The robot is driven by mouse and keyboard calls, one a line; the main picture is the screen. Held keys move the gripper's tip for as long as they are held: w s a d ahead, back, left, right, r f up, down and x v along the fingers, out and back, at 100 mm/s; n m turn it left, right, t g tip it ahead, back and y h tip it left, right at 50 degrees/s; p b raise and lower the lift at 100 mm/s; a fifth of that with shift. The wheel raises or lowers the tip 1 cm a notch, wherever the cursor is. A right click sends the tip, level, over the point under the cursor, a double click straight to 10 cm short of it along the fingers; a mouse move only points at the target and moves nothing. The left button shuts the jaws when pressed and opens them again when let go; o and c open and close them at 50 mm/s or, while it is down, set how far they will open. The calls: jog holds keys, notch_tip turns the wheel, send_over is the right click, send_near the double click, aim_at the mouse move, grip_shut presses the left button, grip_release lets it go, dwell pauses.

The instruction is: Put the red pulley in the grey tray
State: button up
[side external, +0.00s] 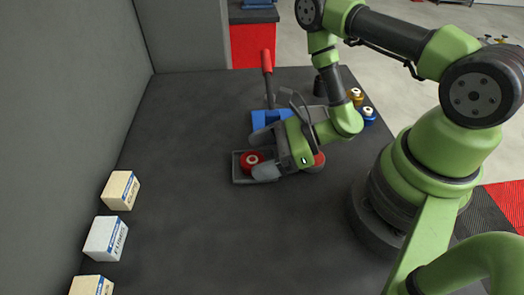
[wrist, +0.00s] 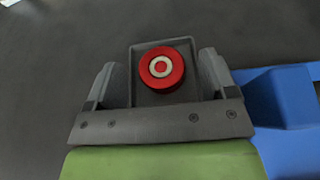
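The red pulley (side external: 252,160) lies in the grey tray (side external: 236,170) on the dark bench top. In the wrist view the red pulley (wrist: 161,68), with its pale hub ring, sits inside the walls of the grey tray (wrist: 134,75). My gripper (side external: 259,154) is low over the tray, with its fingers on either side of the pulley. In the wrist view my gripper (wrist: 158,64) is open, with clear gaps between both fingers and the pulley. Part of the tray is hidden by my gripper.
A blue fixture (side external: 266,119) with a red-handled lever (side external: 267,64) stands behind. Another red round part (side external: 318,161) is partly hidden by my gripper. Gold (side external: 355,97) and blue (side external: 368,116) pieces stand at right. Boxes (side external: 105,238) line the left wall. The front bench is clear.

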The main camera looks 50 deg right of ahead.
jog(key=shift+d+r, duration=0.1)
jog(key=shift+r, duration=0.1)
jog(key=v, duration=1.2)
jog(key=shift+f, duration=0.15)
jog(key=s+a+r+n+h, duration=0.1)
jog(key=r+n+h, duration=0.1)
jog(key=r+n, duration=0.5)
jog(key=s+a+r+n+g+h, duration=0.1)
jog(key=r+n+h, duration=0.2)
jog(key=r+n, duration=0.5)
jog(key=s+a+r+n+g+h, duration=0.1)
jog(key=a+r+n+h, duration=0.1)
jog(key=r+n, duration=0.6)
jog(key=shift+s+r, duration=0.35)
jog(key=shift+r, duration=0.5)
